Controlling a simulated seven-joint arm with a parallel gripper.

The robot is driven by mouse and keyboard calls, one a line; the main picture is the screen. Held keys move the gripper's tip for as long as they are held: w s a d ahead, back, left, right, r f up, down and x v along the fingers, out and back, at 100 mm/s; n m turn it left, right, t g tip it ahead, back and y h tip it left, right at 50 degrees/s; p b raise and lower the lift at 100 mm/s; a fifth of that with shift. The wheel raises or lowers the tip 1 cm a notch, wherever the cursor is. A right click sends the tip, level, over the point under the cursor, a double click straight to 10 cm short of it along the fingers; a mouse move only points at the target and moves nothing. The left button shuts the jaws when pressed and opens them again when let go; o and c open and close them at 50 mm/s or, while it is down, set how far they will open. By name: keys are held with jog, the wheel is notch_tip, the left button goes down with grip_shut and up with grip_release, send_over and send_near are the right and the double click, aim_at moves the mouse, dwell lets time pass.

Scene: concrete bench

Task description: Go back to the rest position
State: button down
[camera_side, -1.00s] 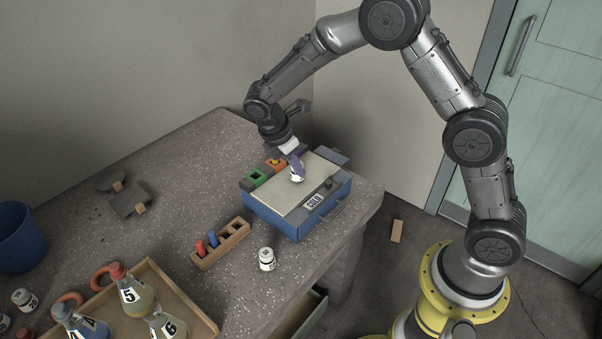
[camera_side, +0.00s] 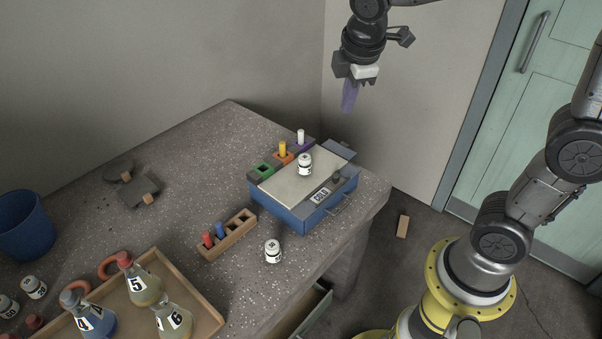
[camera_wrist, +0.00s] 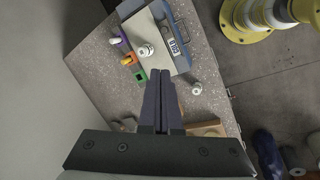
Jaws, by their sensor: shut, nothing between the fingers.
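My gripper (camera_side: 349,98) is shut and empty, high above the bench in the side view, above and to the right of the blue box. Its purple-grey fingers (camera_wrist: 161,102) are closed together in the wrist view. The blue box (camera_side: 290,218) has a pale lid and a "COLD" label and sits at the bench's right end. A white labelled jar (camera_side: 305,165) stands upright on the lid, apart from my gripper. The jar also shows in the wrist view (camera_wrist: 145,51).
Coloured holders line the box's back, with a yellow vial (camera_side: 282,149) and a white vial (camera_side: 301,137). A wooden rack (camera_side: 228,238) holds red and blue vials. Another jar (camera_side: 272,251) stands nearby. A wooden tray (camera_side: 205,312) holds flasks. A blue bin (camera_side: 25,228) is at left.

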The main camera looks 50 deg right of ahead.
jog(key=s+a+f+m+t+y, duration=0.1)
jog(key=s+a+m+t+y, duration=0.1)
jog(key=s+m, duration=0.9)
jog(key=s+a, duration=0.1)
jog(key=s, duration=0.5)
jog(key=shift+s+t+y, duration=0.25)
jog(key=shift+t+y, duration=0.05)
jog(key=shift+a, duration=0.1)
